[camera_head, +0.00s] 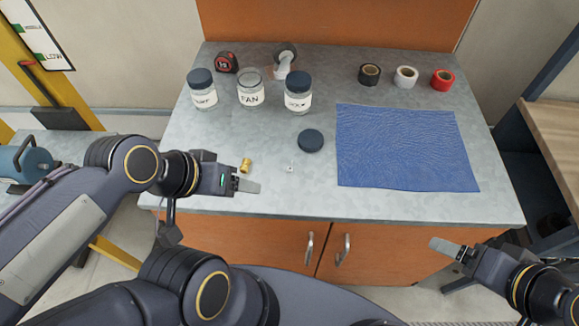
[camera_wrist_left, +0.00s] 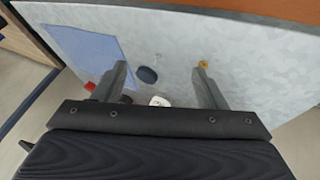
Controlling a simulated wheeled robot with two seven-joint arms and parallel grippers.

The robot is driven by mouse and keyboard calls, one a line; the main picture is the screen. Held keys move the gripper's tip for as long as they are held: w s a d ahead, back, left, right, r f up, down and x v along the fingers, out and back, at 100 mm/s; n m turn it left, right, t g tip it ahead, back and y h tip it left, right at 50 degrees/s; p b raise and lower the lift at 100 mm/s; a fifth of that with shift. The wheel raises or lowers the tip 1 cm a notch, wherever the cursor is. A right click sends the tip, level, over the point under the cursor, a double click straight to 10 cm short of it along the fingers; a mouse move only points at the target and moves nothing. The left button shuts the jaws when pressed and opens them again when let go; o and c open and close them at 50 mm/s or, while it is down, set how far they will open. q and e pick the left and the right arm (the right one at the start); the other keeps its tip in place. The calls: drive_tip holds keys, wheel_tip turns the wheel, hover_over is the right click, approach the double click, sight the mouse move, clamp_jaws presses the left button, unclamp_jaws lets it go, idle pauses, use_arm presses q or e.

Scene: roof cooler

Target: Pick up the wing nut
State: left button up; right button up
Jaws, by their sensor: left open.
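A very small pale metal piece (camera_head: 290,168), which looks like the wing nut, lies on the grey bench top near the front, below a loose dark lid (camera_head: 311,140). It is too small to make out its shape. A faint speck near the lid (camera_wrist_left: 147,74) in the left wrist view may be it. My left gripper (camera_head: 248,186) is to its left, over the front of the bench; its two fingers show spread and empty in the left wrist view (camera_wrist_left: 160,70). My right gripper (camera_head: 440,244) is off the bench's front right; its jaws show edge-on.
A brass fitting (camera_head: 245,165) lies close to my left gripper. Behind stand labelled jars, the FAN jar (camera_head: 250,90) lidless, and a tape measure (camera_head: 227,62). A blue cloth (camera_head: 400,148) covers the right, with tape rolls (camera_head: 405,77) behind. The front middle is mostly clear.

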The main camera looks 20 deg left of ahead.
use_arm(q)
drive_tip(key=w+g, duration=0.1)
drive_tip(key=w, duration=0.1)
drive_tip(key=w+g+p, duration=0.1)
drive_tip(key=w, duration=0.2)
drive_tip(key=w+d+m+g, duration=0.1)
drive_tip(key=w, duration=0.2)
drive_tip(key=shift+r, duration=0.2)
drive_tip(key=c, duration=0.6)
drive_tip(key=shift+o, duration=0.2)
drive_tip(key=m+g+y+p, duration=0.1)
drive_tip(key=g+y+p, duration=0.1)
drive_tip(key=g+y, duration=0.1)
hover_over(291, 165)
wheel_tip(291, 165, down, 5)
drive_tip(key=shift+y, duration=0.4)
wheel_tip(291, 165, down, 7)
drive_tip(key=shift+f, duration=0.55)
